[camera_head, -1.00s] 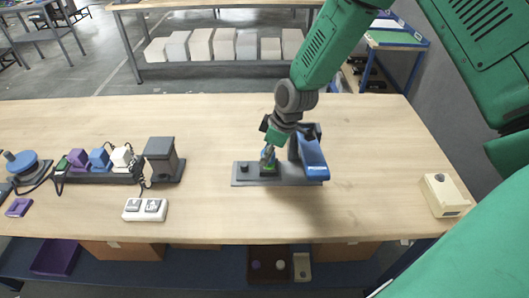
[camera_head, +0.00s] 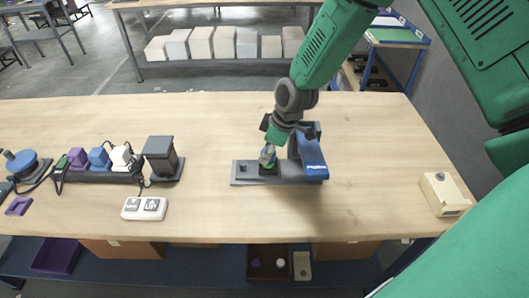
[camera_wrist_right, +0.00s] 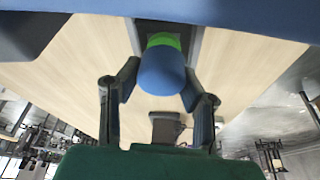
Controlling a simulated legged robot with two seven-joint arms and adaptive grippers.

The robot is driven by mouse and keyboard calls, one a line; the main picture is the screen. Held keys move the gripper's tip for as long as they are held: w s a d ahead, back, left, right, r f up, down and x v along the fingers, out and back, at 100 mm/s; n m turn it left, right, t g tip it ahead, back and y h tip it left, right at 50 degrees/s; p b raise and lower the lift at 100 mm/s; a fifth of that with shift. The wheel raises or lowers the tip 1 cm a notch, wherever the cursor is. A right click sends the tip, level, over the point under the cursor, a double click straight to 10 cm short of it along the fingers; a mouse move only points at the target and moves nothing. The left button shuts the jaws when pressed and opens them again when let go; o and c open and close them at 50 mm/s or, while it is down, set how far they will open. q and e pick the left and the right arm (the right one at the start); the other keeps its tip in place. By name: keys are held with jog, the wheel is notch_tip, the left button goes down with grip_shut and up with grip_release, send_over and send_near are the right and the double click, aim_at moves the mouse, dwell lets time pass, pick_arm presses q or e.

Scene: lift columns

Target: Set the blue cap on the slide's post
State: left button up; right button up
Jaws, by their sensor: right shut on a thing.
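The blue cap (camera_wrist_right: 160,72) is a rounded blue piece between the two fingers of my right gripper (camera_head: 268,157), which also shows in the right wrist view (camera_wrist_right: 157,90). The fingers are shut on its sides. A bright green part (camera_wrist_right: 164,40) shows just beyond the cap; I cannot tell whether they touch. The slide (camera_head: 250,181) is a dark grey base on the table, with my right gripper low over its middle. The post is hidden by the gripper and cap, so I cannot tell whether the cap is seated. My left gripper is not in view.
A blue arm-like part (camera_head: 312,158) stands at the slide's right end, close to my gripper. A white switch box (camera_head: 145,208) and a dark block (camera_head: 160,156) are to the left. A beige box (camera_head: 445,194) is far right. The table between is clear.

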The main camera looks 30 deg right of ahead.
jog(key=shift+a, duration=0.4)
jog(key=shift+d+f, duration=0.2)
jog(key=shift+d, duration=0.35)
jog(key=shift+d+f, duration=0.15)
jog(key=shift+d, duration=0.35)
jog(key=shift+a, duration=0.3)
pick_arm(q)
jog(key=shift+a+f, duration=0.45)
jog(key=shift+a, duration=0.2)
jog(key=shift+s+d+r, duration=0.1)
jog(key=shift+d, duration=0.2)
pick_arm(e)
jog(key=shift+d, duration=0.25)
jog(key=shift+f, duration=0.1)
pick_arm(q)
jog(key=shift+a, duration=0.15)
pick_arm(e)
jog(key=shift+a+f, duration=0.1)
jog(key=shift+a, duration=0.4)
